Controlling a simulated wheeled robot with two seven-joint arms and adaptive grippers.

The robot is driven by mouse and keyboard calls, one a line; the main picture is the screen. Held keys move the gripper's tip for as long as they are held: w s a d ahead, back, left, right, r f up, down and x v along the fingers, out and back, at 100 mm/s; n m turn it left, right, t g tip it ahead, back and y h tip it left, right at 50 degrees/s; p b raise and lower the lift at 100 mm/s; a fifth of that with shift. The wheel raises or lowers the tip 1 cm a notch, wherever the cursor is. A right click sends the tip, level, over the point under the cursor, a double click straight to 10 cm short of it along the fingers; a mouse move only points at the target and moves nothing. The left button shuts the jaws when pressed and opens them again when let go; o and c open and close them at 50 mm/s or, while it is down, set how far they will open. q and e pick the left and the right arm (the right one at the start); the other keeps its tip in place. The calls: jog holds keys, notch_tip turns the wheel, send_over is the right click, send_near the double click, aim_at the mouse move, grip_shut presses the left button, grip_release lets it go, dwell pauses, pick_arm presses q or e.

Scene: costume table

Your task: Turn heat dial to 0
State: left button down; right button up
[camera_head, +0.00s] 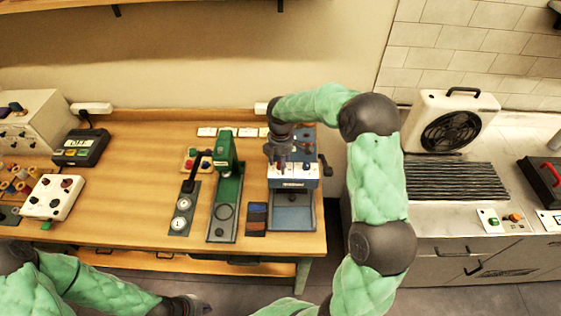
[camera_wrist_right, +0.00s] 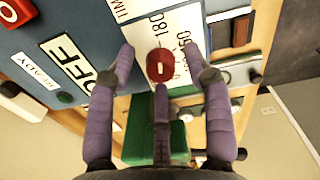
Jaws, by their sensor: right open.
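In the right wrist view a red dial (camera_wrist_right: 160,66) with a short white mark sits on a white panel with printed numbers, 180 among them. This panel is part of a blue machine (camera_head: 292,217), seen near the table's right end in the head view. My right gripper (camera_wrist_right: 160,58) is open, with purple fingers on both sides of the dial and another below it. I cannot tell whether they touch it. In the head view my right gripper (camera_head: 283,163) is over the machine and hides its dial. My left gripper (camera_head: 193,306) is at the bottom edge; its fingers are unclear.
A second red knob (camera_wrist_right: 16,10) and an OFF label (camera_wrist_right: 68,62) are on the same machine. A green press (camera_head: 228,170) stands close to its left. A white fan unit (camera_head: 450,120) stands on the counter at right.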

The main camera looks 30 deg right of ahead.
grip_shut()
